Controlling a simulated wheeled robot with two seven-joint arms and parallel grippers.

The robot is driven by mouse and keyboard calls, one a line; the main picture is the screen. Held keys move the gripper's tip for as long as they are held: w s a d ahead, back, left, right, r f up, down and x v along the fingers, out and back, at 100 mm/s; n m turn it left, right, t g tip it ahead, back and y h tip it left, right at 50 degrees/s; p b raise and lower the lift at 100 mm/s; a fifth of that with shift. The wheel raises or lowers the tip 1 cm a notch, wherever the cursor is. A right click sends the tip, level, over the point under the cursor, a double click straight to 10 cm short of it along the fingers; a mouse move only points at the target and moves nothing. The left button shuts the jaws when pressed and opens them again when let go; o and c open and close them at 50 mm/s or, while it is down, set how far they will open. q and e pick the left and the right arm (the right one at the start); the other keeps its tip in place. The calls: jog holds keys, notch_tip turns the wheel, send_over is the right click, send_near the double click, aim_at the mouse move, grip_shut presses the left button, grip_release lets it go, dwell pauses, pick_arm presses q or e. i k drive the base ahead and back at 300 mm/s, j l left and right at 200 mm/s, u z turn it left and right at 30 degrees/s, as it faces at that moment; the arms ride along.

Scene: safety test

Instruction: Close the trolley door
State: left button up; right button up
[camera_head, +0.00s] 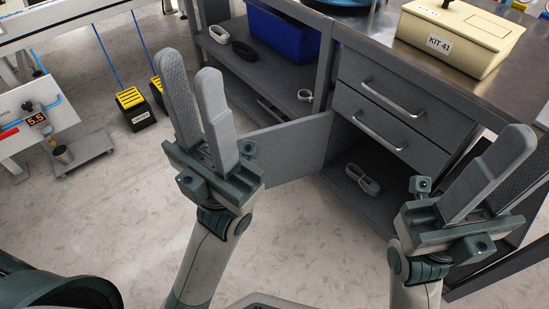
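The grey trolley (395,70) stands at the upper right, with two handled drawers above an open lower compartment. Its flat grey door (290,148) stands swung out to the left from that compartment. My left gripper (190,66) is in front of the door's left end in the picture and hides part of it. Its two fingers point up and are apart with nothing between them; I cannot tell whether it touches the door. My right gripper (534,150) is at the right, in front of the trolley's lower right part, with its fingers apart and empty.
A beige box marked KIT 41 (460,35) stands on the trolley top. A coiled grey cable (362,179) lies in the open compartment. Shelves at the left hold a blue bin (283,32) and cables. Yellow-and-black blocks (133,108) stand on the floor.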

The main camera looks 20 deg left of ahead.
aim_at(292, 150)
jog(key=j+z, duration=0.15)
jog(key=z, duration=0.75)
jog(key=j+z, duration=0.35)
jog(key=k+j+z, duration=0.1)
jog(key=j+z, duration=0.25)
jog(key=j, duration=0.2)
jog(key=k+j+z, duration=0.1)
jog(key=j+z, duration=0.2)
jog(key=j, duration=0.15)
jog(key=k+j, duration=0.15)
jog(key=j, duration=0.25)
jog(key=k+j+z, duration=0.1)
jog(key=j, duration=0.3)
jog(key=k+j, duration=0.2)
jog(key=j, duration=0.15)
jog(key=k+j+z, duration=0.1)
jog(key=j, duration=0.3)
jog(key=k+j, duration=0.2)
jog(key=j, duration=0.15)
jog(key=k+j+z, duration=0.1)
jog(key=j, duration=0.25)
jog(key=k, duration=0.1)
